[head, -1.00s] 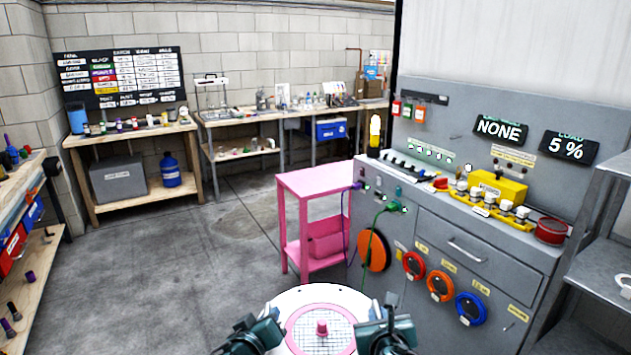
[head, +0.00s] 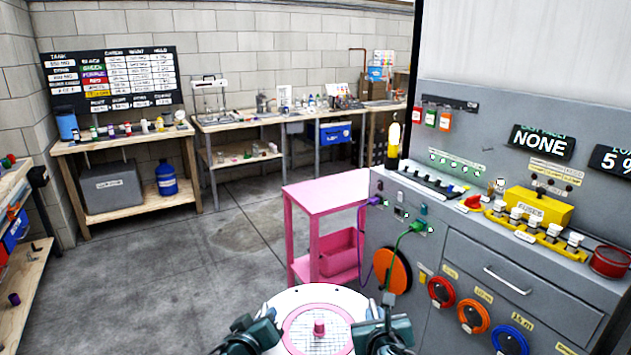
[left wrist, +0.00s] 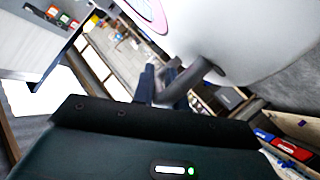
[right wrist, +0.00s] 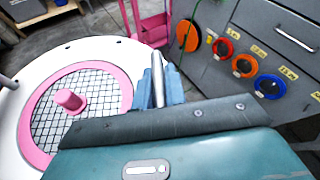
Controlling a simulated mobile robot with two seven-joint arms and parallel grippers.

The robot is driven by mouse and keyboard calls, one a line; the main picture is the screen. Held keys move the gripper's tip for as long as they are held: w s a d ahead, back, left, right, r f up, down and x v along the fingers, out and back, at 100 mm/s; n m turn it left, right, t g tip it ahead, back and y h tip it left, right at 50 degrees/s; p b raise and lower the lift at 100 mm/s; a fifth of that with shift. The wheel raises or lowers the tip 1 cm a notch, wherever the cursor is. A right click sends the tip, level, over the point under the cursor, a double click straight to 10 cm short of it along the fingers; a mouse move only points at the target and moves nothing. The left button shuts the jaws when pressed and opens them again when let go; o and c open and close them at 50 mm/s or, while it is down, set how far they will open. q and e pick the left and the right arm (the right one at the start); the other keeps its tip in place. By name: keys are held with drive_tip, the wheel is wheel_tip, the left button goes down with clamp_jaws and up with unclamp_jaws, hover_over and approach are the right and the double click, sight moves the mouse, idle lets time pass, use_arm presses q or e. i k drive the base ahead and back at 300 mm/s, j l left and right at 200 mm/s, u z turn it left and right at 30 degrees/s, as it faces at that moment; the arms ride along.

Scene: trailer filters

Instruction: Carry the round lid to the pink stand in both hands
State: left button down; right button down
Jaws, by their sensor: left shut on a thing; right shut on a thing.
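The round white lid (head: 289,301) with a pink ring, a mesh centre and a pink knob is at the bottom middle of the head view. My left gripper (head: 262,330) is shut on it at its left side; in the left wrist view a handle bar (left wrist: 188,82) runs at the fingers. My right gripper (head: 372,328) is shut on it at its right side, with a metal bar (right wrist: 158,82) between the fingers in the right wrist view. The lid is held up and looks about level. The pink stand (head: 325,190) stands ahead, beyond the lid, its top bare.
A grey control cabinet (head: 470,262) stands close on the right, against the stand's right side. Purple and green cables (head: 411,230) hang from its front. Wooden benches (head: 127,140) line the back wall. The floor (head: 170,280) ahead and left is clear.

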sight(334, 189)
drive_tip(key=i+j, duration=0.15)
drive_tip(key=i, duration=0.2)
drive_tip(key=i+j, duration=0.1)
drive_tip(key=i, duration=2.6)
drive_tip(key=i+j+z, duration=0.1)
drive_tip(key=i+z, duration=0.2)
drive_tip(key=i, duration=0.2)
drive_tip(key=z, duration=0.25)
